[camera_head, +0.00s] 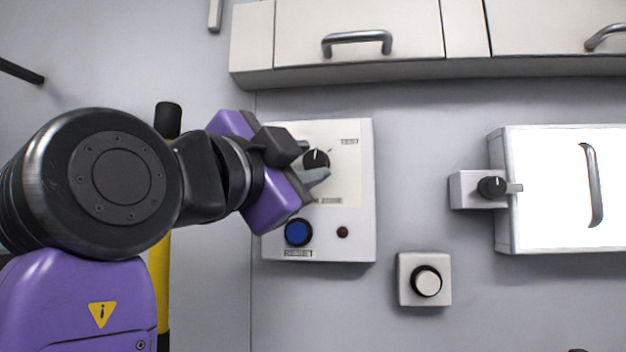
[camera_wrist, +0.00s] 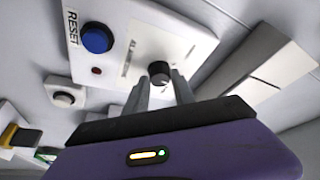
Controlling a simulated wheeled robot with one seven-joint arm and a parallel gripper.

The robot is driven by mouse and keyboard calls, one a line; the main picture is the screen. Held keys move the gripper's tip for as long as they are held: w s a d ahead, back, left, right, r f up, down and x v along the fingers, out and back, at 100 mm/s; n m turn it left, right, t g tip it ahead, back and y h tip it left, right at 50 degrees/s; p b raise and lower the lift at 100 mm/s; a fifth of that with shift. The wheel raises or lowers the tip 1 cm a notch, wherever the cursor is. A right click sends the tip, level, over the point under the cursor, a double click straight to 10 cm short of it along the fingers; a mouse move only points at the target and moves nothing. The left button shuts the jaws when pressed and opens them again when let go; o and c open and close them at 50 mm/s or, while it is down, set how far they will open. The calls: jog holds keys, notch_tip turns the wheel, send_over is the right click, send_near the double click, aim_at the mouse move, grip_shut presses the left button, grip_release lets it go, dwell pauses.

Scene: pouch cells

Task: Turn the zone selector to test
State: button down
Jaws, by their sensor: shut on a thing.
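The zone selector is a round black knob (camera_head: 316,160) with a white pointer line, on a white wall panel (camera_head: 358,225). In the head view its line points about straight up, and the printed word TEST lies to its upper right. My gripper (camera_head: 312,163) reaches in from the left with its grey fingers on either side of the knob, shut on it. The wrist view shows the knob (camera_wrist: 159,71) between the fingertips (camera_wrist: 162,84). Part of the panel's left side and lettering is hidden behind my gripper.
A blue RESET button (camera_head: 298,232) and a small red light (camera_head: 342,232) sit low on the panel. A white round button box (camera_head: 425,280) is to the lower right. A white cabinet (camera_head: 560,190) with a black switch (camera_head: 492,187) is farther right. Cupboards (camera_head: 360,20) hang above.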

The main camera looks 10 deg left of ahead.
jog(key=m, duration=0.1)
jog(key=m+g, duration=0.1)
jog(key=m, duration=0.2)
jog(key=shift+a+r+m+g+p, duration=0.1)
jog(key=shift+r+m+g+p, duration=0.2)
jog(key=shift+m+g, duration=0.1)
jog(key=shift+m+g+p, duration=0.4)
jog(key=shift+m+g, duration=0.1)
jog(key=shift+m, duration=0.8)
jog(key=c, duration=1.1)
grip_release()
jog(key=shift+o, duration=0.2)
jog(key=shift+s, duration=0.1)
jog(key=b+v, duration=0.2)
jog(key=v, duration=0.5)
jog(key=shift+s+a, duration=0.2)
jog(key=shift+s, duration=0.1)
